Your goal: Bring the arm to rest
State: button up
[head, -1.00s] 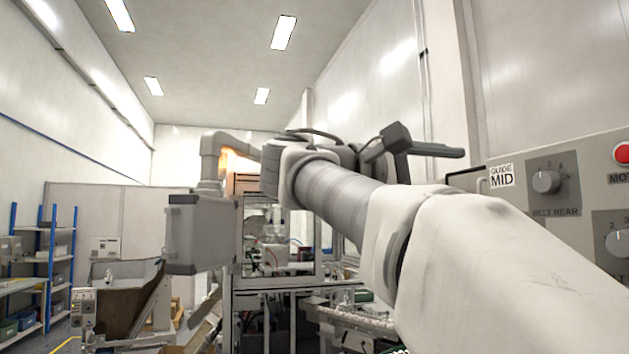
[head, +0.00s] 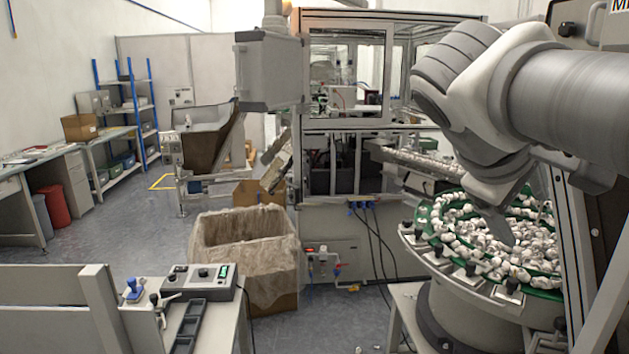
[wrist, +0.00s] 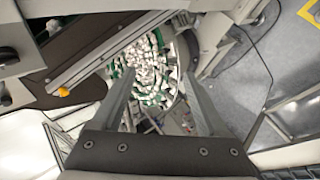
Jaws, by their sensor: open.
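My arm comes in from the right in the head view, over the bowl feeder. In the wrist view my gripper (wrist: 155,78) shows two long grey fingers, spread apart with nothing between them. The bowl feeder, full of white caps (wrist: 143,65), lies beyond and below the fingers. In the head view the round feeder with its green tracks (head: 437,249) stands at lower right, and my arm hides part of it. I cannot make out the fingertips clearly in the head view.
A large open cardboard box with a liner (head: 245,255) stands on the floor at centre. A control box (head: 205,280) sits on a bench at lower left. A glazed machine enclosure (head: 347,75) stands behind. Open floor (head: 110,255) lies to the left.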

jog(key=s+a+f+m+y, duration=0.2)
jog(key=s+a+f+y, duration=0.2)
jog(key=f, duration=0.5)
jog(key=s+a+f+m+y, duration=0.3)
jog(key=s+a+f+y, duration=0.1)
jog(key=a+f, duration=0.3)
notch_tip(320, 180, down, 3)
jog(key=shift+s+r, duration=0.1)
jog(key=shift+s, duration=0.3)
jog(key=c, duration=0.4)
jog(key=shift+d, duration=0.15)
